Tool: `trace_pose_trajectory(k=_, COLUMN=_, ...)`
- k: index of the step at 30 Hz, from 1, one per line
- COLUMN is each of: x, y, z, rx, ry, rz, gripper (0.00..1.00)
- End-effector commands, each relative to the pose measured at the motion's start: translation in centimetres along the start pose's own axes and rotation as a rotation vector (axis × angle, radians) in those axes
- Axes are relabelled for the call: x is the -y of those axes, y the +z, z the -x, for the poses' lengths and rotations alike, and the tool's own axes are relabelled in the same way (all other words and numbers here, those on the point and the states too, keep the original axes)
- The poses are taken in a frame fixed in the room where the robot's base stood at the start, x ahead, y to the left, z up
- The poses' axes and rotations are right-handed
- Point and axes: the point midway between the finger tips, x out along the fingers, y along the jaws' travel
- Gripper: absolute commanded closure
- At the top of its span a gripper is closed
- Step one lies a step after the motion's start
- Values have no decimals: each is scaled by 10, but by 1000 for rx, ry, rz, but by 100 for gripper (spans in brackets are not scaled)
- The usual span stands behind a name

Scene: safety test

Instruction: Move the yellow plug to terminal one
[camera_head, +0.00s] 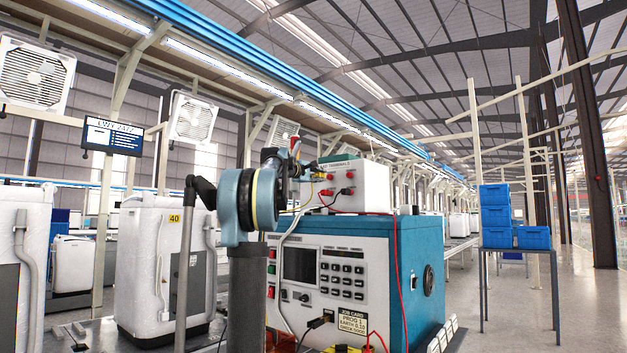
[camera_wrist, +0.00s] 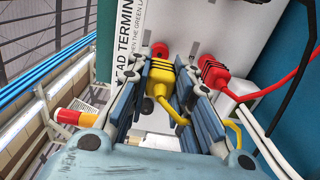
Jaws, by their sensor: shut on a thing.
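The yellow plug (camera_wrist: 161,76) sits between the fingers of my gripper (camera_wrist: 161,92) in the wrist view. My gripper is shut on it, and its yellow cable curves off to the lower right. A red terminal (camera_wrist: 159,50) shows just beyond the plug on the white terminal box (camera_wrist: 184,20); I cannot tell whether they touch. A red plug (camera_wrist: 212,70) with a red cable is to the right on the same face. In the head view my gripper (camera_head: 308,171) is at the left side of the terminal box (camera_head: 374,184).
The terminal box stands on a blue and white tester (camera_head: 410,270) with a screen and buttons. Red, yellow and white cables hang near my gripper. White appliance units (camera_head: 150,260) stand left. Blue bins (camera_head: 496,217) on a stand are at right, with open floor around.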

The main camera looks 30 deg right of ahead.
Motion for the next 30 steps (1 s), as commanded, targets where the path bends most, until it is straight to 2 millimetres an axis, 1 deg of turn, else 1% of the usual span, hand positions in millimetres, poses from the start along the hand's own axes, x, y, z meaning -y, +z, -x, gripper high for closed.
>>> trace_pose_trajectory(k=6, x=0, y=0, z=-18, rx=0, ry=0, rz=0, gripper=100)
trace_pose_trajectory(k=12, x=0, y=0, z=-29, rx=1, ry=0, rz=0, gripper=100)
trace_pose_trajectory(k=30, x=0, y=0, z=-30, rx=0, ry=0, rz=0, gripper=100)
